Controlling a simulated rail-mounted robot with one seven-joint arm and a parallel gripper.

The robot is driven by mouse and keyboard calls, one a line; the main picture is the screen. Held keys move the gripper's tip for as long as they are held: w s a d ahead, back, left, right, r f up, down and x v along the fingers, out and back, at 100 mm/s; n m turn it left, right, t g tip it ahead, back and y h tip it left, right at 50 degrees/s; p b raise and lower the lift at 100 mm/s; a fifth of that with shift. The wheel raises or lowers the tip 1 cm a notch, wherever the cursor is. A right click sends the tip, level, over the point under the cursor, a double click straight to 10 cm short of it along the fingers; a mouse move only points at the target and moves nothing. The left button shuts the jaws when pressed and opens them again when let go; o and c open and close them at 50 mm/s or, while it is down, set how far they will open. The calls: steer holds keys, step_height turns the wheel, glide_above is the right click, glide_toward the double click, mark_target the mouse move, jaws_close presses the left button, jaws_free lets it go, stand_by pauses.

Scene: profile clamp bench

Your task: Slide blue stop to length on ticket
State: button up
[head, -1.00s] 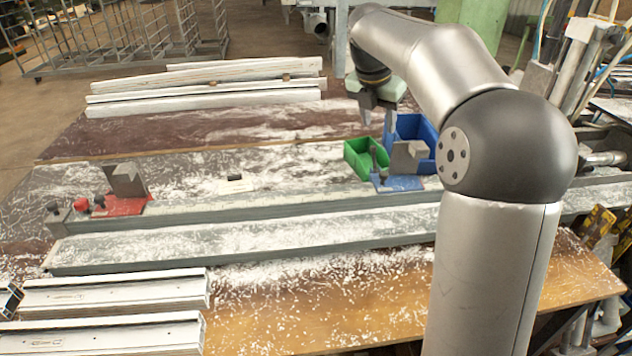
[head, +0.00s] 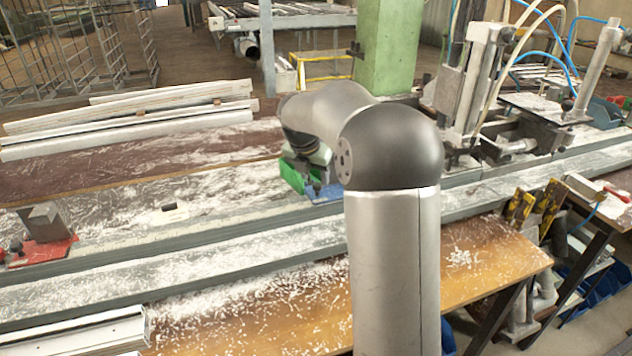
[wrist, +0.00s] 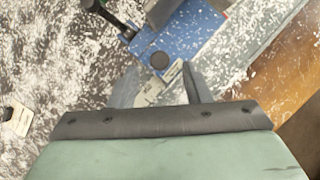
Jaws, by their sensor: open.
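The blue stop (head: 325,194) sits on the long grey rail (head: 230,233), partly hidden by my arm in the head view. In the wrist view the blue stop (wrist: 185,32) lies just beyond my fingertips, with a round dark knob (wrist: 160,60) at its near end and a black-handled lever (wrist: 105,12) beside it. My gripper (wrist: 160,78) is open and points at the near end of the stop; I cannot tell whether a finger touches it. A pale slip (head: 168,214) with a small dark piece on it lies left along the bench; its writing is unreadable.
A red stop (head: 42,250) with a grey block stands at the left of the rail. White profiles (head: 130,118) lie at the back; another (head: 85,333) lies front left. White shavings cover the bench.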

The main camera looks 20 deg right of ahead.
mark_target(316, 184)
steer(key=shift+x, duration=1.75)
jaws_close()
steer(key=shift+a+r+p, duration=0.1)
steer(key=shift+r+p, duration=0.05)
steer(key=shift+p, duration=0.65)
steer(key=shift+w, duration=0.1)
jaws_free()
